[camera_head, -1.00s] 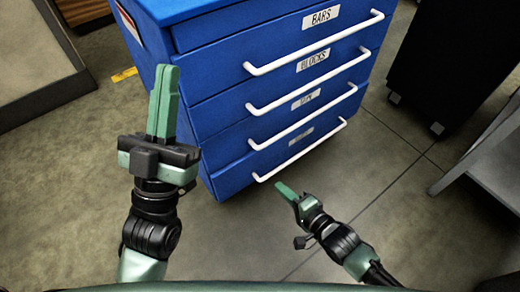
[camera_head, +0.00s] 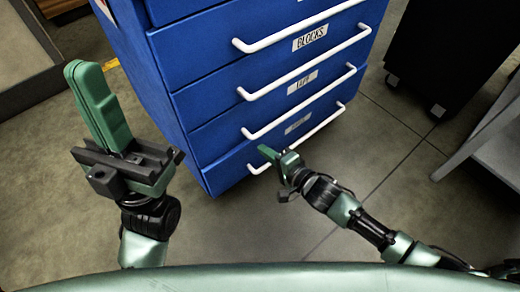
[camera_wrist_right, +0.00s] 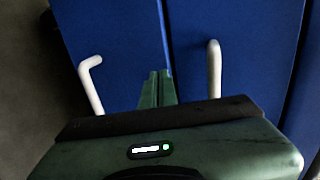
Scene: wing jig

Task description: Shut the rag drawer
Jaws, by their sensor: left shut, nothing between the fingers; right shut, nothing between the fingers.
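The blue drawer cabinet (camera_head: 180,85) stands ahead, with stacked drawers and white bar handles. The bottom drawer (camera_head: 225,170) has a pale label (camera_head: 298,122) too blurred to read, so I cannot confirm that it is the rag drawer. Its handle (camera_head: 318,131) runs across its front. No wide gap shows there; I cannot tell whether it is fully closed. My right gripper (camera_head: 264,150) is shut and empty, close to the left part of that handle; contact is unclear. In the right wrist view its fingers (camera_wrist_right: 158,78) point at blue fronts between two white handle parts. My left gripper (camera_head: 84,68) is shut and empty, left of the cabinet.
A drawer labelled BLOCKS (camera_head: 310,38) and another with a blurred label (camera_head: 302,82) sit above. A dark wheeled cabinet (camera_head: 440,50) and a grey shelf unit (camera_head: 490,135) stand at the right. The floor (camera_head: 375,160) between is clear.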

